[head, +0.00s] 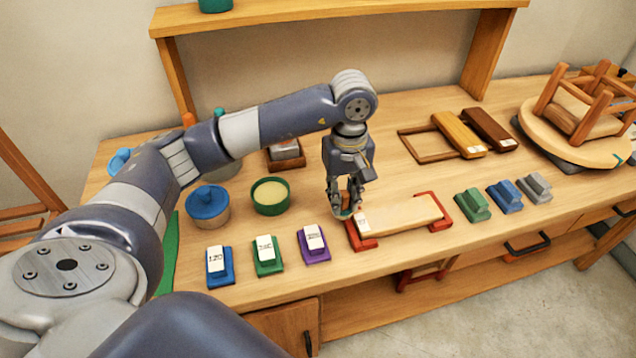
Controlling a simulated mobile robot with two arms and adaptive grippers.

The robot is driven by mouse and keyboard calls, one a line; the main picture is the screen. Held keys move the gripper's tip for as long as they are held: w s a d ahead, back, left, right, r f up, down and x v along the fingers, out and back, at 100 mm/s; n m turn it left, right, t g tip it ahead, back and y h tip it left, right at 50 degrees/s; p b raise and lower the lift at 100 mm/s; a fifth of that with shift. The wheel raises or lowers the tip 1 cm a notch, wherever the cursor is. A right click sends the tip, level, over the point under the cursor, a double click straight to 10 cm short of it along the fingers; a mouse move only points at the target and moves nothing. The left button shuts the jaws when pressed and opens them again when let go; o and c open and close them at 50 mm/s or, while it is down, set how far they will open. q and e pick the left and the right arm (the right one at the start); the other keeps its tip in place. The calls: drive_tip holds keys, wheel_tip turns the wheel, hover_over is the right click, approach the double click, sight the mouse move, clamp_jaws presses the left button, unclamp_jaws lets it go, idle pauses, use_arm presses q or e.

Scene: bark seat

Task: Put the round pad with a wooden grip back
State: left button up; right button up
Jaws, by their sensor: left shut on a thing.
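My left gripper (346,195) points down over the middle of the workbench. It is shut on the wooden grip of the round pad (343,213). The grip shows as a brown bit between the fingers, with a thin greenish pad edge below; the fingers hide much of it. The pad is at the left end of a pale board (398,215) held between red end clamps. Whether the pad touches the board or a clamp, I cannot tell. My right gripper is not in view.
Numbered blocks in blue (219,265), green (267,255) and purple (314,243) stand at the front left. A green tub (270,195) and a blue-lidded pot (207,206) stand behind. Green, blue and grey blocks (535,187) stand right. An upturned stool (582,110) is at far right.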

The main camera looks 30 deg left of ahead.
use_arm(q)
drive_tip(key=w+a, duration=0.1)
drive_tip(key=a, duration=0.1)
drive_tip(key=w+a+p, duration=0.1)
drive_tip(key=a, duration=0.2)
drive_tip(key=w+a+p, duration=0.1)
drive_tip(key=a, duration=0.1)
drive_tip(key=shift+a+f, duration=0.25)
drive_tip(key=shift+a, duration=0.05)
drive_tip(key=shift+w+a+f, duration=0.1)
drive_tip(key=shift+a+f, duration=0.1)
drive_tip(key=shift+a, duration=0.35)
drive_tip(key=shift+f, duration=0.25)
wheel_tip(320, 180, down, 2)
drive_tip(key=shift+f+p, duration=0.1)
drive_tip(key=shift+p, duration=0.7)
drive_tip(key=shift+f, duration=0.4)
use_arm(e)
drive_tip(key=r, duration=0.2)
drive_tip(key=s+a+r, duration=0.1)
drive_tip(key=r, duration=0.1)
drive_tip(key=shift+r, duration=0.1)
